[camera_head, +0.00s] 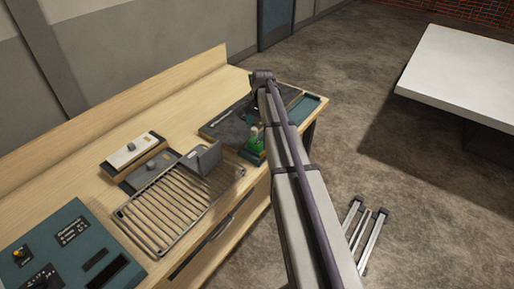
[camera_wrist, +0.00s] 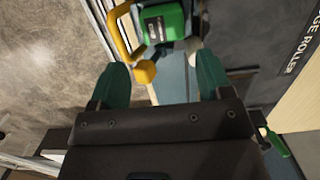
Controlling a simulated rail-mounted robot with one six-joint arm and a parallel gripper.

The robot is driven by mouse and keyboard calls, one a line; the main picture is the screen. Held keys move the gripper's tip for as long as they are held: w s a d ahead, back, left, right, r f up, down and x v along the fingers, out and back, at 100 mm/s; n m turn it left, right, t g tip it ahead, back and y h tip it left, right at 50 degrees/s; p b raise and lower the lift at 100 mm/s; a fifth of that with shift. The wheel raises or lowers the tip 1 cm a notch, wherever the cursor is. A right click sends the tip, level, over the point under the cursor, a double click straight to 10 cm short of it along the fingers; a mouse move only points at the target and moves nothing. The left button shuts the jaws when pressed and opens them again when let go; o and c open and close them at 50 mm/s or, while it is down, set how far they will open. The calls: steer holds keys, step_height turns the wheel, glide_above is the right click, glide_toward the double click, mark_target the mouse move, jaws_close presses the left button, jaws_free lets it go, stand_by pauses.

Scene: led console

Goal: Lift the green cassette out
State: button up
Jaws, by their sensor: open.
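In the wrist view the green cassette (camera_wrist: 161,24), a green block with a dark labelled face, is at the top middle, beyond my fingertips. A yellow bent handle (camera_wrist: 122,35) with a knob curves along its left side. My gripper (camera_wrist: 162,78) has its two green fingers spread wide, with nothing between them. The cassette looks apart from both fingers. In the head view a small green thing (camera_head: 255,142) shows at the bench's front right, beside my arm; I cannot tell whether it is the cassette. My arm hides my gripper there.
The wooden bench (camera_head: 100,145) carries a wire rack (camera_head: 178,208), a teal control panel (camera_head: 65,252), a grey device with an upright plate (camera_head: 203,158) and a white-topped box (camera_head: 133,148). A white table (camera_head: 465,75) stands apart.

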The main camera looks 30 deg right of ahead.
mark_target(256, 140)
step_height(256, 140, down, 3)
steer(key=shift+a+f+b, duration=0.15)
steer(key=shift+b, duration=0.7)
steer(key=shift+s+a+f+b, duration=0.1)
steer(key=shift+a+f+b, duration=0.05)
steer(key=shift+f+b, duration=0.25)
steer(key=shift+r, duration=0.15)
steer(key=f+b, duration=0.5)
steer(key=shift+a+f, duration=0.2)
steer(key=shift+a, duration=0.15)
steer(key=shift+r, duration=0.25)
steer(key=c, duration=0.7)
step_height(256, 140, up, 14)
steer(key=p, duration=1.4)
